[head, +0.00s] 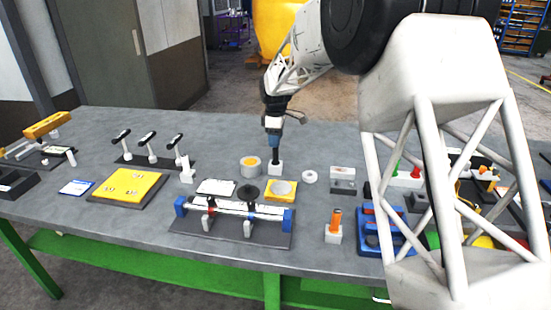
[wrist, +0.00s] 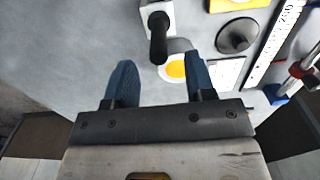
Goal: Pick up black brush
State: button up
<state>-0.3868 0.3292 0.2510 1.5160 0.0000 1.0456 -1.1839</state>
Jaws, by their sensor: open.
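A black rod-like handle (head: 276,156) stands upright in a small white block (head: 276,169) at the middle of the table; I take it for the black brush. In the wrist view the black handle (wrist: 158,38) rises from the white block (wrist: 142,14), its round end towards the camera. My gripper (head: 274,144) points down just above the handle in the head view. In the wrist view my gripper (wrist: 160,64) is open, its two blue fingers apart and nothing held. The handle's end appears between and ahead of the fingertips. Any bristles are hidden.
A grey cylinder with a yellow centre (head: 250,167) stands close left of the white block. A black disc (head: 248,192) and a yellow plate (head: 292,196) lie in front. A rail fixture (head: 235,219) is nearer. A white ring (head: 309,177) lies to the right.

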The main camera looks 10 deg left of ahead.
aim_at(275, 162)
jog(key=shift+f, duration=0.1)
jog(key=shift+w+f, duration=0.1)
jog(key=shift+f, duration=2.5)
grip_shut()
jog(key=shift+r, duration=0.15)
jog(key=shift+r, duration=1.65)
jog(key=s+d, duration=0.3)
jog(key=s, duration=0.4)
jog(key=s+d+r, duration=0.1)
jog(key=s+d, duration=0.1)
jog(key=s, duration=0.6)
jog(key=shift+d+r, duration=0.2)
jog(key=shift+d, duration=0.2)
